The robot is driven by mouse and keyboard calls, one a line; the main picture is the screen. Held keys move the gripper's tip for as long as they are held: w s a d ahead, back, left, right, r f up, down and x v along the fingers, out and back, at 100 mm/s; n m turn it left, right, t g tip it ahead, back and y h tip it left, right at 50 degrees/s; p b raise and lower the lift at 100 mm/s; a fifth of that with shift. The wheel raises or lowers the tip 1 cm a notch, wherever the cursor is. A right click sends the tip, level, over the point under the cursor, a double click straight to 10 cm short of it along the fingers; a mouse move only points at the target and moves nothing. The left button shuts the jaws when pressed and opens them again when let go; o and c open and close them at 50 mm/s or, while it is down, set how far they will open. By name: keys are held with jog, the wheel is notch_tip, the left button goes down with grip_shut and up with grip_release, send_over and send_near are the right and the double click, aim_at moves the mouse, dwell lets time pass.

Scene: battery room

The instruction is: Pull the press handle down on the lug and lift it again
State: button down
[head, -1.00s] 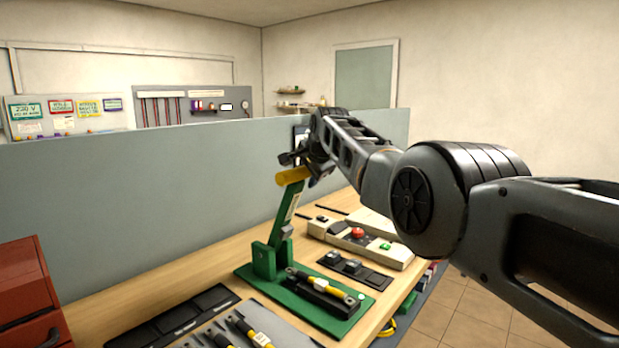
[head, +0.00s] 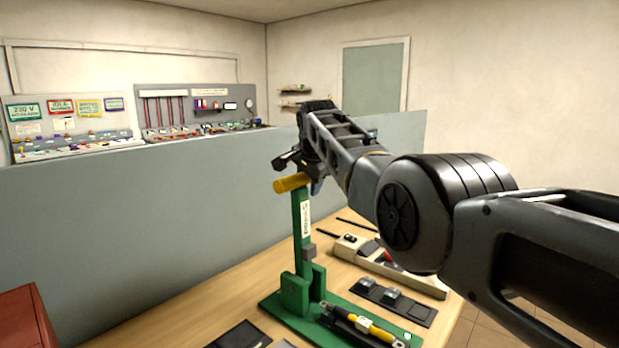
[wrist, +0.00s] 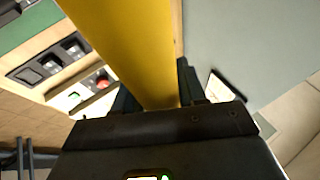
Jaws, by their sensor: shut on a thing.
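The green press (head: 292,323) stands on the wooden bench. Its green lever (head: 304,240) is nearly upright, with a yellow handle grip (head: 291,183) across the top. My gripper (head: 303,178) is at the handle, shut on it. In the wrist view the yellow handle (wrist: 125,45) runs between my fingers (wrist: 155,97). A black and yellow cable piece (head: 362,323) with metal ends lies on the press base. I cannot make out which end is the lug to be pressed.
A dark switch plate (head: 394,300) and a pale box (head: 425,286) with a red button lie right of the press. A grey partition (head: 130,240) runs along the bench behind it. A red cabinet (head: 22,325) is at lower left.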

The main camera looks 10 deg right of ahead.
jog(key=shift+w+a+f, duration=0.15)
jog(key=shift+w, duration=0.05)
dwell(0.3)
jog(key=c, duration=0.7)
grip_release()
jog(key=shift+c, duration=0.2)
jog(key=shift+b+v, duration=1.1)
jog(key=shift+v, duration=2.8)
jog(key=shift+w, duration=0.1)
